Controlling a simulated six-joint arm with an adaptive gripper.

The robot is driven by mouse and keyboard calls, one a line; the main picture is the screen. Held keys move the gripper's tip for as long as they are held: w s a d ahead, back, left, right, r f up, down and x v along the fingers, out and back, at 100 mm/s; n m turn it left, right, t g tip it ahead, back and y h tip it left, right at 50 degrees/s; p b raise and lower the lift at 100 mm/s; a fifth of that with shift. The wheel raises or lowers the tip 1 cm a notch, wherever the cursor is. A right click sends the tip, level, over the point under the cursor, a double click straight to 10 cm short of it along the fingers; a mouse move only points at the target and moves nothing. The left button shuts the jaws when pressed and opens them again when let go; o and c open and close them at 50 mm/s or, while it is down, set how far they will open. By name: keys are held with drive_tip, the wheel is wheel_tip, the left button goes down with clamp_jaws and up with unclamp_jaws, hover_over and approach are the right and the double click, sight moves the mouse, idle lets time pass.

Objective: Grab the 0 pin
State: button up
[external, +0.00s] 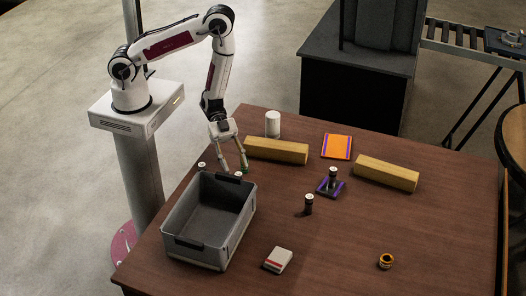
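Several dark pins with pale tops are in the external view; no number can be read, so I cannot tell which is the 0 pin. One pin (308,204) stands upright on the open table. Another pin (332,174) stands on a purple and dark pad (339,188). Two pale tops, a left one (202,166) and a right one (238,175), show just behind the grey bin, which hides their lower parts. My gripper (235,170) points down behind the bin, close to the right one. Its fingers look apart, with nothing seen between them.
The empty-looking grey bin (224,247) stands at the table's left. A white-red box (278,260) and brass ring (385,261) are in front. The table's right-front is mostly clear.

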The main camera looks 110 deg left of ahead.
sight(238, 173)
drive_tip(key=shift+w+d, duration=0.1)
drive_tip(key=shift+w+d+f, duration=0.1)
drive_tip(key=shift+w+d, duration=0.25)
drive_tip(key=shift+d, duration=0.2)
drive_tip(key=shift+w+d+f, duration=0.1)
drive_tip(key=shift+w+d, duration=0.2)
drive_tip(key=shift+d, duration=0.2)
drive_tip(key=shift+x, duration=1.3)
drive_tip(key=shift+r, duration=0.1)
clamp_jaws()
